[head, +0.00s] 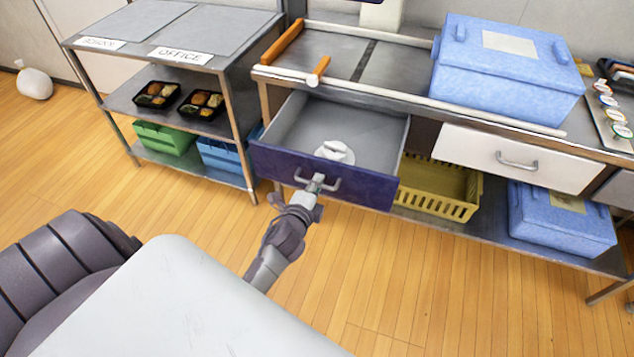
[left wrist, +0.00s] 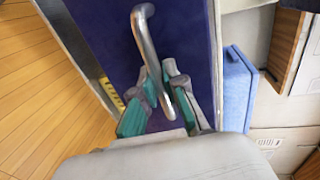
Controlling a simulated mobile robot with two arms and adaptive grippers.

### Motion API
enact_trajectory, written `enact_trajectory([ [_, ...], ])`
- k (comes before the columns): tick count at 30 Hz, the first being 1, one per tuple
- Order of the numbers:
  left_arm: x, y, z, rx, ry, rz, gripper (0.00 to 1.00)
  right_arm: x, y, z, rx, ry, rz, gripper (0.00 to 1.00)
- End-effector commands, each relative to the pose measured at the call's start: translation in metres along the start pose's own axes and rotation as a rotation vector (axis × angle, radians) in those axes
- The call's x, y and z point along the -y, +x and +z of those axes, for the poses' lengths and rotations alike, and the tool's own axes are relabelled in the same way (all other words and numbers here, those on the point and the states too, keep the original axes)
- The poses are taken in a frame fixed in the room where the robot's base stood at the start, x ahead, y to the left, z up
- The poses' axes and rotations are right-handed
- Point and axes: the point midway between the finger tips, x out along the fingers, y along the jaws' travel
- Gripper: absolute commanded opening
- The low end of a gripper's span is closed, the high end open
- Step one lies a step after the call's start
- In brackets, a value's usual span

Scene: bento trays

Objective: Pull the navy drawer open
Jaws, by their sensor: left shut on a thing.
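The navy drawer (head: 358,187) stands well open under the counter in the head view, with its grey inside showing. A crumpled white thing (head: 335,152) lies inside it near the front. My left gripper (head: 316,183) is at the drawer's metal handle (head: 300,178), shut on it. In the left wrist view the handle (left wrist: 145,38) runs down between the two green-padded fingers of my left gripper (left wrist: 168,92), against the navy front (left wrist: 105,30). My right gripper is not in view.
A white drawer (head: 470,150) to the right is shut. Below are a yellow basket (head: 452,205) and a blue box (head: 560,225). A grey shelf rack (head: 235,120) with bento trays (head: 157,94) stands close on the left. The wooden floor in front is clear.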

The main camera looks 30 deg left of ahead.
Motion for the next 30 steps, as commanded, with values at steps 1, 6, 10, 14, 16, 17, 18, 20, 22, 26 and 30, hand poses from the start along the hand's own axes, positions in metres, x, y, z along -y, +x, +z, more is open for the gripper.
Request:
enact_trajectory([
  [1, 0.0, 0.0, 0.0, 0.001, 0.0, -0.001, 0.0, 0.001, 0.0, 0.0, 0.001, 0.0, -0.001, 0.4],
  [6, 0.0, 0.0, 0.001, 0.001, 0.0, 0.0, 0.0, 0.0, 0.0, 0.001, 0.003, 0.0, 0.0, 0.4],
  [10, 0.0, 0.0, 0.0, 0.001, 0.0, 0.0, 0.32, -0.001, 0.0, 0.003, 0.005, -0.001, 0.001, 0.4],
  [14, 0.0, 0.0, 0.0, 0.0, 0.0, 0.0, 0.37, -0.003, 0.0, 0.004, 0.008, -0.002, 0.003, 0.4],
  [16, 0.0, 0.0, 0.0, 0.0, 0.0, 0.0, 0.37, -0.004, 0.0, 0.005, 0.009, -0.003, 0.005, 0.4],
  [17, 0.0, 0.0, 0.0, 0.0, 0.0, 0.0, 0.37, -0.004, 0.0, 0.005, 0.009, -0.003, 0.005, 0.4],
  [18, 0.0, 0.0, 0.0, 0.0, 0.0, 0.0, 0.37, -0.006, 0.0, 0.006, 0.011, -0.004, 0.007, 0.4],
  [20, 0.0, -0.001, 0.0, 0.0, 0.0, 0.0, 0.37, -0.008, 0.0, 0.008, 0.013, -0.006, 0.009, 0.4],
  [22, -0.001, -0.005, 0.0, 0.0, 0.0, 0.001, 0.37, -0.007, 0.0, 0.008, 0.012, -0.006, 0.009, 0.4],
  [26, -0.002, -0.024, 0.0, 0.0, -0.001, 0.003, 0.37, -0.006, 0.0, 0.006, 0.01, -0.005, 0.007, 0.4],
  [30, -0.002, -0.055, 0.0, 0.0, -0.001, 0.004, 0.37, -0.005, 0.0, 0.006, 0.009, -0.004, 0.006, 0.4],
])
